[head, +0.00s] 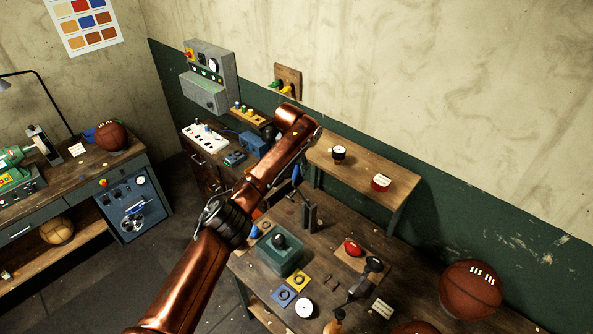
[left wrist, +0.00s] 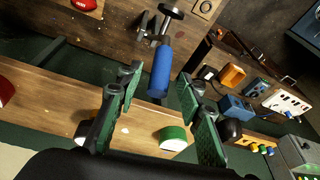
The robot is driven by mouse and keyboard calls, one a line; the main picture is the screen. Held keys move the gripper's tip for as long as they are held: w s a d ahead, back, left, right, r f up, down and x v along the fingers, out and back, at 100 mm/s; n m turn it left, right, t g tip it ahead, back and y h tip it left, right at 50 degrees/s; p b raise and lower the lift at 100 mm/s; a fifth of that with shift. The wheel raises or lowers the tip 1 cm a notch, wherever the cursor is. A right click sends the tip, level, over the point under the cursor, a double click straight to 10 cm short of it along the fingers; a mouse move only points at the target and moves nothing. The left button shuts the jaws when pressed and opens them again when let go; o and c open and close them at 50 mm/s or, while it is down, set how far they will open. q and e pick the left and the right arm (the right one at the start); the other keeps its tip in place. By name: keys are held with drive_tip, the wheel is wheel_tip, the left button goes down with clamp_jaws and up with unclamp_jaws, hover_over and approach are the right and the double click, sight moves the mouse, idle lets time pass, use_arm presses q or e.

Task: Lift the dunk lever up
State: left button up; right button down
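A lever with a blue cylindrical grip (left wrist: 160,70) shows in the left wrist view, joined to a metal bracket (left wrist: 150,27) on the wooden bench. In the head view its blue grip (head: 296,174) shows just right of my copper left arm, near a dark upright post (head: 310,216). My left gripper (left wrist: 158,74) is open. Its green-padded fingers stand on either side of the blue grip, with visible gaps, so it is not clamped. In the head view my arm hides most of this gripper. My right gripper is not in view.
A raised wooden shelf (head: 350,168) with a black-and-white drum and a red drum (head: 381,183) stands right of my arm. A green box (head: 278,254), a red button (head: 352,247) and a basketball (head: 470,289) are on the bench. A grey control box (head: 209,77) hangs on the wall.

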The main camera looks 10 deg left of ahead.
use_arm(q)
drive_tip(key=v, duration=0.9)
drive_tip(key=shift+s+r, duration=0.1)
drive_tip(key=shift+s, duration=0.05)
